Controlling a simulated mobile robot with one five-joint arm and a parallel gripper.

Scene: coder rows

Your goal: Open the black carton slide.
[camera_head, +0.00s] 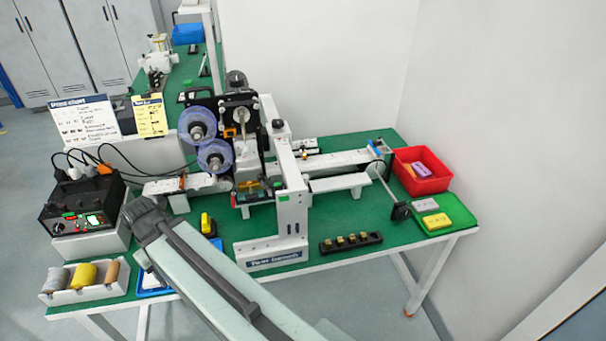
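A coding machine with two blue-violet reels (215,156) stands mid-bench on a green top. A white rail (345,160) runs from it to the right. At the rail's right end, a thin pale rod slants down to a black block (400,211) near the front edge. This block may be the black carton slide; I cannot tell for sure, nor whether it is open. My arm reaches in from the bottom centre to the bench's left part, well left of the black block. My gripper does not show at the arm's far end.
A black holder (351,243) with several brass pieces lies at the front. A red bin (422,170) and a green tray (444,214) stand at the right. A control box (82,208) and spool tray (84,281) are at the left. A wall closes the right side.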

